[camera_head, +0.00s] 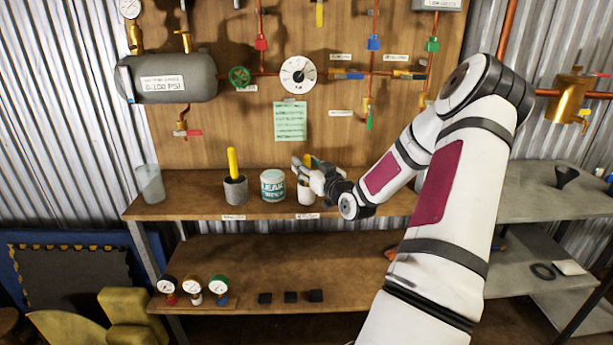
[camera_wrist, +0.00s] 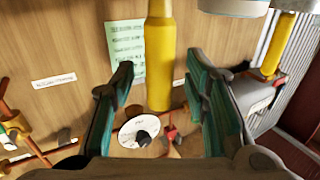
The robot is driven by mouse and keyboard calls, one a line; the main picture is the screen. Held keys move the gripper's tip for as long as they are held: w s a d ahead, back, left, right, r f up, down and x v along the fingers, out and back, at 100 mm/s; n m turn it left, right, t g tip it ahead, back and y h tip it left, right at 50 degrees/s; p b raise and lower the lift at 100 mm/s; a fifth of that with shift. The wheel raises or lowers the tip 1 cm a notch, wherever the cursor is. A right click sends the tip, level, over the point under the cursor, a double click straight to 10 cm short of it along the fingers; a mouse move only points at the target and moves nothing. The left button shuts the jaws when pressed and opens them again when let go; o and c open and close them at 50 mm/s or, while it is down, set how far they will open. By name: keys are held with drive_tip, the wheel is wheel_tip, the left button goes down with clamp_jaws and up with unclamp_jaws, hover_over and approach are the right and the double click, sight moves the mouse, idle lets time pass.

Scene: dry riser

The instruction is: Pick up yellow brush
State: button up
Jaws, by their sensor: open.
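A yellow brush handle (camera_head: 308,160) stands upright in a white cup (camera_head: 306,194) on the upper shelf, partly hidden behind my gripper (camera_head: 303,170). In the wrist view, which looks upside down, this yellow brush (camera_wrist: 159,55) comes down from the top edge between the two teal-padded fingers of my open gripper (camera_wrist: 160,78). There is a gap on both sides of the handle; I cannot tell its exact depth relative to the pads. A second yellow handle (camera_head: 232,162) stands in a grey cup (camera_head: 236,192) farther left; it also shows at right in the wrist view (camera_wrist: 271,58).
A white labelled can (camera_head: 273,185) stands between the two cups. A wooden board behind carries a round gauge (camera_head: 298,75), pipes, valves and a green note (camera_head: 290,121). The lower shelf (camera_head: 250,250) holds small gauges and black blocks. The upper shelf's left part has a clear container (camera_head: 149,184).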

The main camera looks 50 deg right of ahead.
drive_tip(key=shift+w+d, duration=0.1)
drive_tip(key=shift+w, duration=0.15)
clamp_jaws()
drive_tip(key=shift+r, duration=0.1)
